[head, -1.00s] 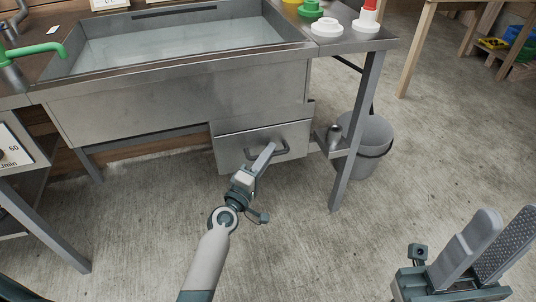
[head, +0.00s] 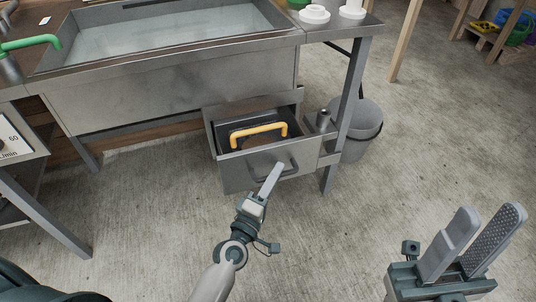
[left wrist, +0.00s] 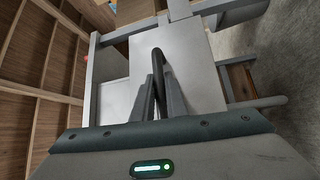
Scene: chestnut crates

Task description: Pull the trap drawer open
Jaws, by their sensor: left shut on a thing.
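The trap drawer (head: 240,171) is a grey metal box under the sink, standing partly open. A yellow-orange handle (head: 260,130) on a dark insert shows inside it. My left gripper (head: 275,172) is at the drawer's front and shut on its dark bar handle (head: 289,169). In the left wrist view the two fingers (left wrist: 158,98) close around the handle bar (left wrist: 158,62), with the pale drawer front behind. My right gripper (head: 472,240) is at the lower right in the head view, open and empty, away from the drawer.
The metal sink (head: 150,48) holds water above the drawer. A table leg (head: 347,110) stands just right of the drawer, with a grey bucket (head: 362,118) behind it. The concrete floor in front of the drawer is clear.

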